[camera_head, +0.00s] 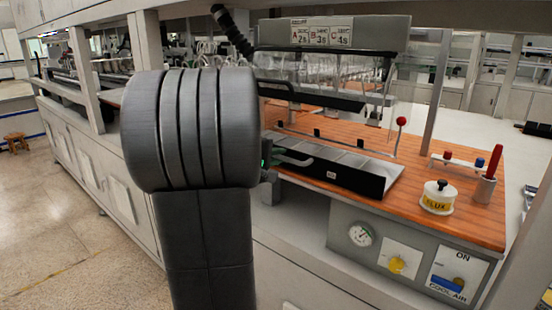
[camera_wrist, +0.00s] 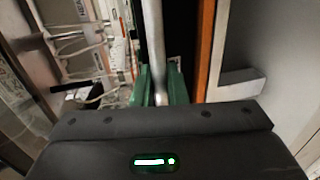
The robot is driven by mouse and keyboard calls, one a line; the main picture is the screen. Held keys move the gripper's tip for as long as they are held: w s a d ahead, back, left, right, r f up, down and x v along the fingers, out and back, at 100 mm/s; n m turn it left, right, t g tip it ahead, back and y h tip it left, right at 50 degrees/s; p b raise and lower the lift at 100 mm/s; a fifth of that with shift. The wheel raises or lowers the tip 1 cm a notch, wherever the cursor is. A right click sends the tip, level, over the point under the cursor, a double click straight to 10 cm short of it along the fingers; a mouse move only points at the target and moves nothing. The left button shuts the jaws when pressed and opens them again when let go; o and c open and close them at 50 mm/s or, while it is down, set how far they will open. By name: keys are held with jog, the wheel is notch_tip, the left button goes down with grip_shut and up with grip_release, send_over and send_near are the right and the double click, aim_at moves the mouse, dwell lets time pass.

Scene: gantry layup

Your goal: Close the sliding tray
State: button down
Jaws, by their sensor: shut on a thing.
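The sliding tray (camera_head: 376,184) is a black-fronted tray with pale sections on top. It lies at the front edge of the wooden worktop, below a clear guard. A grey bar handle (camera_head: 294,158) stands out from its left part. My gripper (camera_head: 268,158) is at the handle's left end, mostly hidden behind my arm in the head view. In the wrist view, the green fingers of my gripper (camera_wrist: 160,87) are shut around a metal bar (camera_wrist: 153,40), which looks like the tray's handle. Most of the tray is not clear in the wrist view.
The orange wooden worktop (camera_head: 455,205) carries a yellow-labelled pot (camera_head: 437,197), a red-handled tool in a cup (camera_head: 487,182) and a red-knobbed lever (camera_head: 401,122). Below are a gauge (camera_head: 361,234), a yellow knob (camera_head: 397,264) and a blue switch (camera_head: 447,284).

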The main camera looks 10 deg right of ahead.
aim_at(307, 150)
jog(key=r+b+x, duration=0.1)
jog(key=b+x, duration=0.1)
jog(key=x, duration=0.2)
jog(key=r+b+x, duration=0.1)
jog(key=b+x, duration=0.1)
jog(key=x, duration=0.3)
jog(key=r+b+x, duration=0.1)
jog(key=b+x, duration=0.1)
jog(key=x, duration=0.3)
jog(key=shift+w+d+f+b, duration=0.1)
jog(key=shift+w+d+b, duration=0.2)
jog(key=shift+d+b, duration=0.15)
jog(key=shift+d+r, duration=0.1)
jog(key=shift+r, duration=0.1)
jog(key=c, duration=1.6)
grip_release()
jog(key=shift+w, duration=0.1)
jog(key=shift+o, duration=0.2)
jog(key=b+v, duration=0.1)
jog(key=v, duration=1.2)
jog(key=shift+s+a+b, duration=0.25)
jog(key=shift+a+b, duration=0.05)
jog(key=shift+a, duration=0.05)
jog(key=shift+f, duration=0.1)
